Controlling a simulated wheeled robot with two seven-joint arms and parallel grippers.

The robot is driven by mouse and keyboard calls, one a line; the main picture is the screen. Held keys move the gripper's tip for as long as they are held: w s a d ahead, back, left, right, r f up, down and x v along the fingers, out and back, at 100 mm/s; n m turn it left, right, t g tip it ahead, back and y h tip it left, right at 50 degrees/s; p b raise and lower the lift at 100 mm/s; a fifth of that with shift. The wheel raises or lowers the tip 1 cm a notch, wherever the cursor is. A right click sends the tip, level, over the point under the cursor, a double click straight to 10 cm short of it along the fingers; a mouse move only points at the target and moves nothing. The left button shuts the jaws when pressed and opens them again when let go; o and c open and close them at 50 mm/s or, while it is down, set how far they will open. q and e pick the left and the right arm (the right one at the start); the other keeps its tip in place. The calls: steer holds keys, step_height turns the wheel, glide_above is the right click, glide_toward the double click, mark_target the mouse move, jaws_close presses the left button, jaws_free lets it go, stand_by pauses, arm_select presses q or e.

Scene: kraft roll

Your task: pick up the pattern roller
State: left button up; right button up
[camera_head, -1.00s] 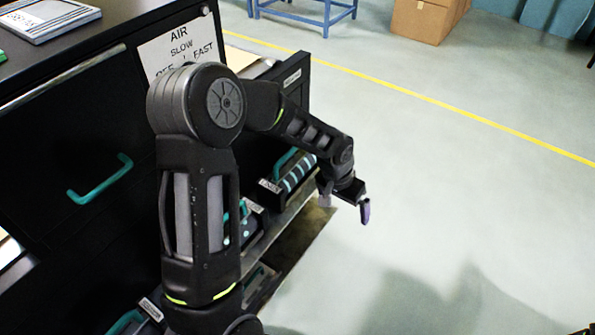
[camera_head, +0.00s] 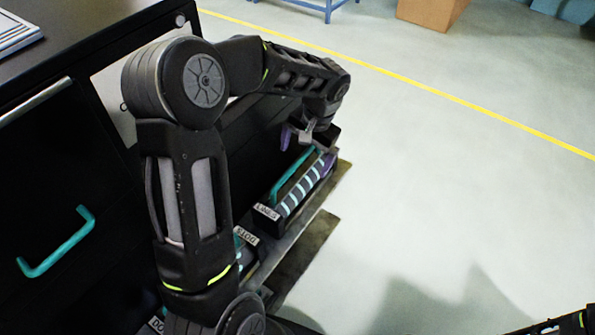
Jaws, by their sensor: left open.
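A pattern roller (camera_head: 301,190), dark with pale teal stripes, lies on a low shelf beside the black cabinet. It has a teal handle (camera_head: 290,177) and a white label that seems to read LINES. A second roller (camera_head: 245,262) with a label that seems to read DOTS sits nearer, mostly hidden by my left arm. My left gripper (camera_head: 307,148) is open and points down over the far end of the striped roller's handle. I cannot tell whether it touches the handle. My right gripper is out of view; only part of my right arm shows at the lower right corner.
The black cabinet (camera_head: 50,165) with a teal drawer handle (camera_head: 57,243) fills the left. The shelf's edge (camera_head: 300,252) runs along the rollers. A cardboard box (camera_head: 430,12) and a blue stand (camera_head: 310,8) are at the back. The floor on the right is clear.

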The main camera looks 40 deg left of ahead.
mark_target(298, 176)
arm_select(q)
steer(key=shift+s+d+r, duration=0.15)
steer(key=shift+s+d, duration=0.05)
steer(key=shift+s, duration=0.05)
steer(key=shift+a+f, duration=0.15)
steer(key=shift+f, duration=0.55)
steer(key=shift+a+f, duration=0.15)
steer(key=shift+f, duration=0.5)
steer(key=shift+s+a+f+p, duration=0.1)
steer(key=shift+a+f+p, duration=0.1)
steer(key=shift+f, duration=0.65)
steer(key=shift+w+a+f+p, duration=0.1)
steer(key=shift+a+f+p, duration=0.1)
steer(key=shift+f, duration=0.65)
steer(key=shift+s+a+f+p, duration=0.1)
steer(key=shift+a+f, duration=0.1)
steer(key=shift+f, duration=0.65)
steer(key=c, duration=1.9)
steer(key=shift+r, duration=0.1)
steer(key=shift+c, duration=0.3)
